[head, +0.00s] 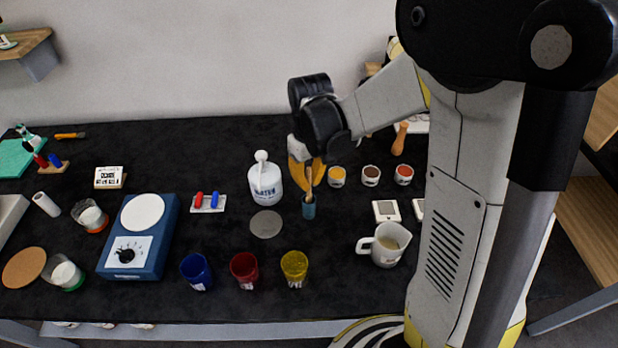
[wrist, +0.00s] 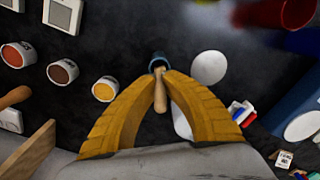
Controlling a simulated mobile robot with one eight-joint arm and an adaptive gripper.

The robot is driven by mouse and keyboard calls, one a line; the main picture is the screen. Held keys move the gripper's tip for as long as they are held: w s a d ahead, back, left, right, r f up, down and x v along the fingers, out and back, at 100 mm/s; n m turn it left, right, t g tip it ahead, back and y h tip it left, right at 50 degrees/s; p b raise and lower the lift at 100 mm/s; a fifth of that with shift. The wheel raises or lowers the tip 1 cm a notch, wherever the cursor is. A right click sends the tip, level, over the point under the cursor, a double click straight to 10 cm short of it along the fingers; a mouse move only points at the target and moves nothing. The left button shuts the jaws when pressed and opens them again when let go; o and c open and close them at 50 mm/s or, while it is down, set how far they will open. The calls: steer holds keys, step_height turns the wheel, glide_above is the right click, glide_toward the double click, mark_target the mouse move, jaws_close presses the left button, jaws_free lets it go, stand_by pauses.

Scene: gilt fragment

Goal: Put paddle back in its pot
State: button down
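The paddle (head: 309,176) has a light wooden handle and stands roughly upright between the yellow fingers of my gripper (head: 308,164). In the wrist view the paddle's handle (wrist: 160,94) points back toward the camera, and the fingertips (wrist: 163,74) close in on both sides of it. The small teal-blue pot (head: 308,208) stands on the black table directly under the paddle. Its round rim (wrist: 158,60) shows just past the fingertips in the wrist view. The paddle's lower end meets the pot's mouth in the picture; how deep it sits is hidden.
A white bottle (head: 265,182) and a grey disc (head: 266,224) are left of the pot. Small paint cups (head: 371,175) stand to its right. A beaker (head: 386,244) and blue, red and yellow cups (head: 294,268) are nearer the front. A blue hotplate (head: 141,243) is farther left.

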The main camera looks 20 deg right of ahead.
steer(key=shift+f+b, duration=0.75)
steer(key=shift+f, duration=0.7)
steer(key=c, duration=1.5)
jaws_free()
